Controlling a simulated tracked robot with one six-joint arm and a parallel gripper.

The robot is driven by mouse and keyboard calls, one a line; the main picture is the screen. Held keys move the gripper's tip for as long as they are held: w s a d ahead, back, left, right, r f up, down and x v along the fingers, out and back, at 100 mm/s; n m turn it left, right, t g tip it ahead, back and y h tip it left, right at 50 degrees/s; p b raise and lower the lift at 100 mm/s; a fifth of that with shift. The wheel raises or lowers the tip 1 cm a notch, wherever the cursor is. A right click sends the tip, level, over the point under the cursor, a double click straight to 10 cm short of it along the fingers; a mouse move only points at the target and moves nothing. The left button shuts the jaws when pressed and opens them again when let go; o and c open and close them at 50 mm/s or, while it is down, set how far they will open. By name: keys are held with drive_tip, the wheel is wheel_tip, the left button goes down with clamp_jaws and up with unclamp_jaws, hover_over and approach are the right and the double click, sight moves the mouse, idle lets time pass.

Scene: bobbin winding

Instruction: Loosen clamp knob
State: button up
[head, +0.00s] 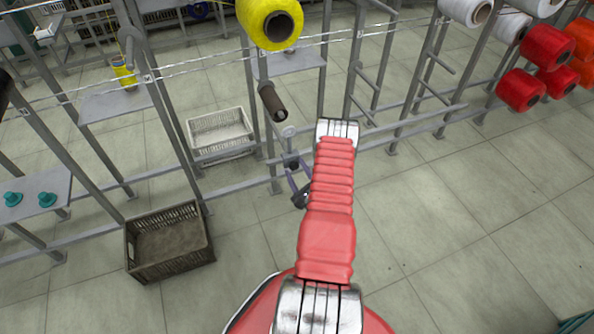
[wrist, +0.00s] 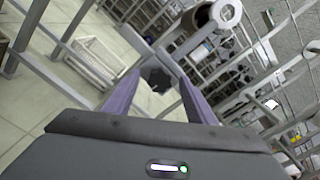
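The clamp knob is a small dark lobed knob (wrist: 158,80), seen in the wrist view below a grey post on the rack frame. My gripper (wrist: 157,76) has two purple fingers, spread apart, one on each side of the knob in that view. Gaps show between the knob and both fingers; I cannot tell how deep the knob sits between them. In the head view the knob (head: 291,160) is small and dark by the rack rail, with my gripper (head: 296,173) just below it, partly hidden by my red arm.
A dark tube (head: 272,101) sticks out just above the knob, with a yellow yarn cone (head: 262,35) higher up. A white crate (head: 215,132) and a brown crate (head: 168,245) stand left. Rack posts and rails surround the knob. The floor at right is clear.

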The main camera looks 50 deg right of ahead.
drive_tip(key=c, duration=1)
drive_tip(key=shift+s+d, duration=0.1)
drive_tip(key=shift+d, duration=0.05)
